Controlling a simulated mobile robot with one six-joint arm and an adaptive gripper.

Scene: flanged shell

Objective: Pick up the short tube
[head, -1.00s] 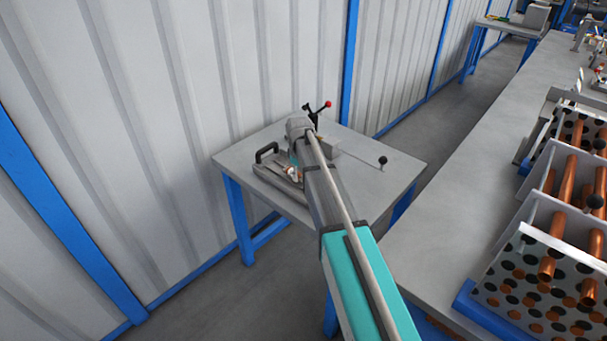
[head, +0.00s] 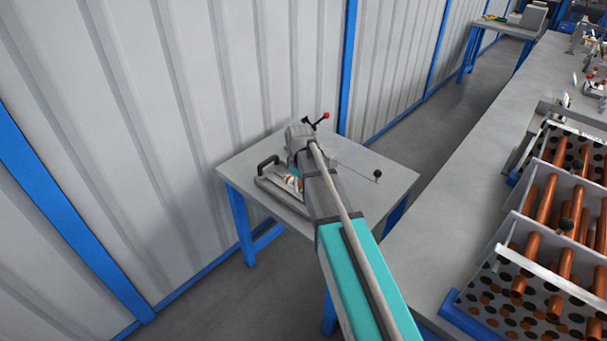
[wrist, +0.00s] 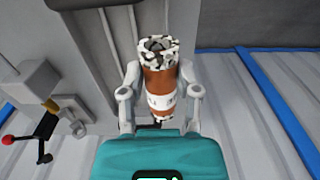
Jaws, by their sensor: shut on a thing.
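The short tube (wrist: 158,82) is copper-coloured with mottled white-and-dark bands, and it shows in the middle of the wrist view. My gripper (wrist: 160,95) has one finger on each side of the tube and is shut on it. In the head view my arm covers most of the gripper, and only a small white-and-orange patch shows beside the arm's end, over the small table (head: 345,165). I cannot tell there whether the tube touches anything below it.
A grey device with a dark handle (head: 268,161) sits on the small table, near a red-tipped lever (head: 325,116). A long bench (head: 470,165) at the right carries bins of longer copper tubes (head: 546,200). A ribbed wall (head: 180,100) stands close behind the table.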

